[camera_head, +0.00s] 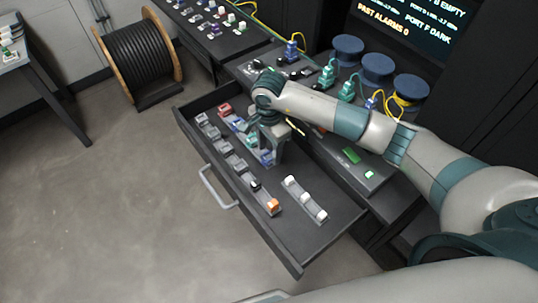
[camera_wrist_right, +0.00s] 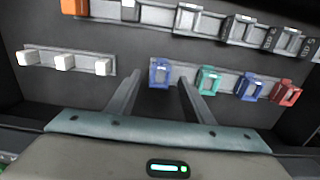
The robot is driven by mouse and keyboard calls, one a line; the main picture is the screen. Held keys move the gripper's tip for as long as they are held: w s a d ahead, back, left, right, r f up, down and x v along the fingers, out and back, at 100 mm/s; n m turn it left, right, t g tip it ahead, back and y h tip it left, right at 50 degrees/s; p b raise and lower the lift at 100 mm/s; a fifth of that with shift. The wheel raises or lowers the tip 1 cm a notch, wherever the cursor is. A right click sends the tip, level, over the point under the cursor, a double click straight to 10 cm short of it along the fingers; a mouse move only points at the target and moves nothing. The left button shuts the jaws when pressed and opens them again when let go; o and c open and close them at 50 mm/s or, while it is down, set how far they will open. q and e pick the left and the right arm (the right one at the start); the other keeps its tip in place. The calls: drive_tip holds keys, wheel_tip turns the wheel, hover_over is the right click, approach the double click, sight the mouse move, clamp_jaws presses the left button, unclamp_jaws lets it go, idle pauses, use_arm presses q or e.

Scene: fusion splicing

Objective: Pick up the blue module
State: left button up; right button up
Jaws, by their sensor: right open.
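A blue module (camera_wrist_right: 160,73) sits at the end of a short rail in the open drawer (camera_head: 315,235); in the head view this module (camera_head: 267,158) is partly hidden by my right gripper (camera_head: 274,154). A second blue module (camera_wrist_right: 250,88) sits further along the same rail, between a green module (camera_wrist_right: 208,80) and a red module (camera_wrist_right: 288,93). My right gripper is open, and in the right wrist view its two fingers (camera_wrist_right: 158,88) point at the end blue module, one on each side of it. I cannot tell whether they touch it. My left gripper is not in view.
A rail of grey modules (camera_head: 227,152) ends in an orange one (camera_head: 273,205). A strip with white blocks (camera_head: 305,198) lies at the right in the drawer. The bench (camera_head: 335,160) behind holds connectors and blue round caps (camera_head: 378,66). A cable spool (camera_head: 140,55) stands on the floor.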

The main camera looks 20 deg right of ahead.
drive_tip(key=shift+f, duration=1.05)
drive_tip(key=c, duration=1)
